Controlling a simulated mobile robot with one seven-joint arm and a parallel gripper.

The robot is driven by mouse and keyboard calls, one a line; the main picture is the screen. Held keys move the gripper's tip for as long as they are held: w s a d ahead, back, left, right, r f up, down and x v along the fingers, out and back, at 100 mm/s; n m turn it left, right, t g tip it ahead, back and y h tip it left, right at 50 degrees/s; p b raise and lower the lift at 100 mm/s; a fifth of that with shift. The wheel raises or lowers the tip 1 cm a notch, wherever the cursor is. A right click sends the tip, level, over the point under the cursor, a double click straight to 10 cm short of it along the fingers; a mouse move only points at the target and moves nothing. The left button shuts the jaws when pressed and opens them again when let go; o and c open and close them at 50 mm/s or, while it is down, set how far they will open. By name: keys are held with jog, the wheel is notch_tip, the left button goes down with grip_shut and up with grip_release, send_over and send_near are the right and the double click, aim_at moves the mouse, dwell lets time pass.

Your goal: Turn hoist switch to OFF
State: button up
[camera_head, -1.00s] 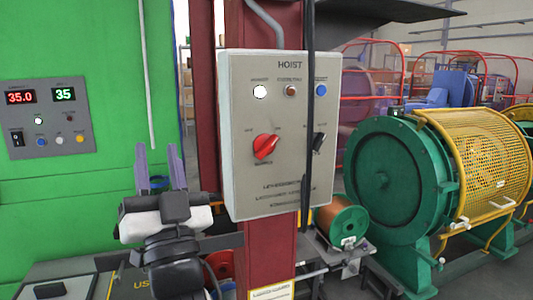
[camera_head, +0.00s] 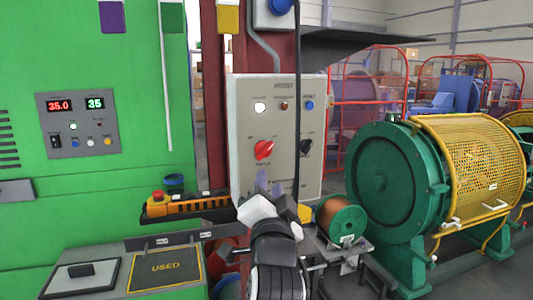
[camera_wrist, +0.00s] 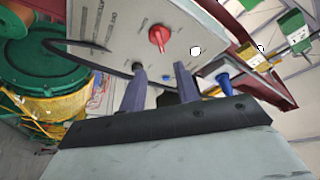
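The grey hoist panel (camera_head: 245,105), marked HOIST, hangs upright on a dark red post. It carries a red rotary knob (camera_head: 264,149) at left, slanted up to the right, and a black knob (camera_head: 306,147) at right. My gripper (camera_head: 269,182) is in front of the panel's lower part, below the red knob. In the wrist view, the fingers (camera_wrist: 160,82) are apart with nothing visibly gripped. The red knob (camera_wrist: 158,38) lies beyond them, untouched. A dark shape shows between the fingers; I cannot tell whether it is the black knob.
A white lamp (camera_head: 260,107) and a blue button (camera_head: 309,105) sit high on the panel. A black cable hangs down its front. An orange pendant (camera_head: 190,205) lies at left on a ledge. A copper spool (camera_head: 342,221) and a green drum (camera_head: 385,180) stand at right.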

aim_at(267, 151)
jog(key=p+x, duration=0.3)
jog(key=x, duration=0.7)
jog(key=shift+r, duration=0.1)
jog(key=shift+w+r+p, duration=0.1)
jog(key=shift+w+p, duration=0.3)
jog(key=shift+w, duration=0.25)
jog(key=shift+c, duration=0.3)
grip_shut()
